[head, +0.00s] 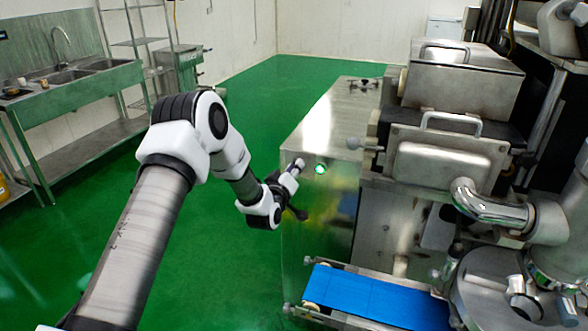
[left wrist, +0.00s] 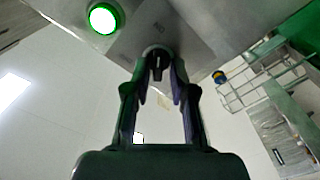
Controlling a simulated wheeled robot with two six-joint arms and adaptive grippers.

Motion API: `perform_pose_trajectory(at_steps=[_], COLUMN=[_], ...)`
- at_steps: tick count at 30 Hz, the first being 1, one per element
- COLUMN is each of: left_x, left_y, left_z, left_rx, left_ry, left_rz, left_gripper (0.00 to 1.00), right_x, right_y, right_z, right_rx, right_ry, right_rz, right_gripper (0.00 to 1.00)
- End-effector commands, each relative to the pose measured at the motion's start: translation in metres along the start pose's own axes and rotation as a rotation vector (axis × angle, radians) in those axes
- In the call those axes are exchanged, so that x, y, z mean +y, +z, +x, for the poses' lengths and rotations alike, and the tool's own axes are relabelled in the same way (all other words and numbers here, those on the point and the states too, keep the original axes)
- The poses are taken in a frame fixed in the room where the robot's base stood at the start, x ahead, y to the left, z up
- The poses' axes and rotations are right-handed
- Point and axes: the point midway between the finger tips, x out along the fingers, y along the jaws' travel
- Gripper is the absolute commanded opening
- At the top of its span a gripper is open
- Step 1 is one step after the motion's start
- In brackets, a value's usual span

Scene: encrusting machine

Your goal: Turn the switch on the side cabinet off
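The switch (left wrist: 157,66) is a black rotary knob on the metal face of the side cabinet (head: 318,235). Its grip points down in the left wrist view. A lit green round lamp (left wrist: 103,18) sits beside it and also shows in the head view (head: 320,169). My left gripper (head: 290,192) is at the cabinet's front face, left of the lamp. In the left wrist view its two fingers (left wrist: 159,76) are apart, one on each side of the knob, with gaps visible. Contact with the knob cannot be told. The switch is not clearly visible in the head view. My right gripper is not seen.
A conveyor with a blue belt (head: 375,298) juts out below and right of my left gripper. Metal machine housings (head: 445,160) stand to the right. A sink bench (head: 75,85) and wire rack stand at the far left. Green floor (head: 240,115) is clear between.

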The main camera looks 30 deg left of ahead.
Motion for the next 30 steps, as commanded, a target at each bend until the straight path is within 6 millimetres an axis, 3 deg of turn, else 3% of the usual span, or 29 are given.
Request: perform_pose_trajectory(at_steps=[16,30], left_x=[-0.002,-0.006], left_y=[0.003,0.008], left_z=[-0.001,-0.001], left_rx=[-0.004,-0.004], left_ry=[-0.001,-0.001], left_rz=[-0.041,-0.364], left_gripper=[0.00,0.00], right_x=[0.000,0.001], right_y=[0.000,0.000], right_z=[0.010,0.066], right_rx=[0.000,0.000], right_ry=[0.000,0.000], right_rz=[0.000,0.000], right_gripper=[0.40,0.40])
